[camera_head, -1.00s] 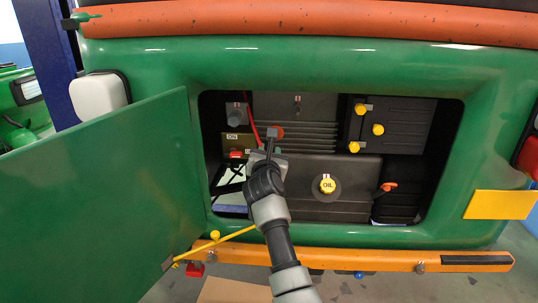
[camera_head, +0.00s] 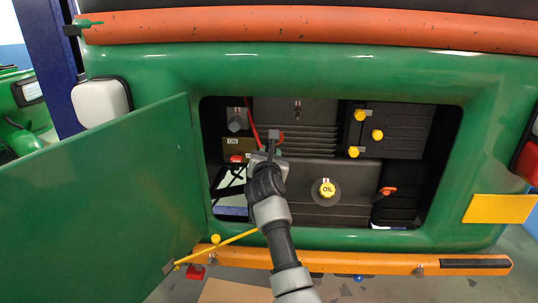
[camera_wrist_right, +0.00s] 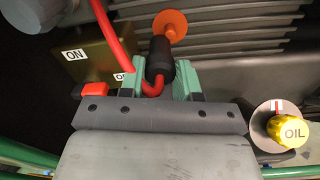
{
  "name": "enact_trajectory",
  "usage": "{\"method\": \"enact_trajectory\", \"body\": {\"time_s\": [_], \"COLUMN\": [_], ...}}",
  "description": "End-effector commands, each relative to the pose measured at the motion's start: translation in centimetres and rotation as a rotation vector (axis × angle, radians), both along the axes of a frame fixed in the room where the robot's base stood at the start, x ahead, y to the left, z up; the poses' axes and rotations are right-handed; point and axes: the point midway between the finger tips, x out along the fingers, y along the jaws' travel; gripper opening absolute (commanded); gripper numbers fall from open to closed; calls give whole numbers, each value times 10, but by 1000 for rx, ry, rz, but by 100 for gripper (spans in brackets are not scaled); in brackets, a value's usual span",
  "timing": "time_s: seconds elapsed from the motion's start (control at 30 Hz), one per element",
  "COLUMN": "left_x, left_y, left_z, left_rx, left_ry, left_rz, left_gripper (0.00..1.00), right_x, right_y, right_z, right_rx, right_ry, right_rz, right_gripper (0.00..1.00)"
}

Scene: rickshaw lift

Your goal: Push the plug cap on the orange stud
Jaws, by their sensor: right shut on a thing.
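A red switch (camera_head: 237,157) on a box with ON labels lies left of the gripper. A yellow OIL cap (camera_head: 327,188) is to the right. Several yellow knobs (camera_head: 377,135) sit farther right. The open green door (camera_head: 100,200) stands at the left of the bay.

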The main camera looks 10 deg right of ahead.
Motion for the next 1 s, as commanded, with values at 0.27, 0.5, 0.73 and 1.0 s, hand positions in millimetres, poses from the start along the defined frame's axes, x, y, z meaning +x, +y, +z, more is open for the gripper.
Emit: {"method": "enact_trajectory", "body": {"time_s": [0.27,0.5,0.73,1.0], "left_x": [0,0,0,0], "left_y": [0,0,0,0], "left_z": [7,12,13,13], "left_rx": [0,0,0,0], "left_ry": [0,0,0,0], "left_rz": [0,0,0,0], "left_gripper": [79,79,79,79], "right_x": [1,2,3,3], "right_y": [2,-1,-4,-5], "right_z": [7,10,10,10], "right_rx": [11,10,8,6], "right_ry": [-2,-2,-2,-2], "right_rz": [8,7,6,5], "right_gripper": [11,11,11,11]}}
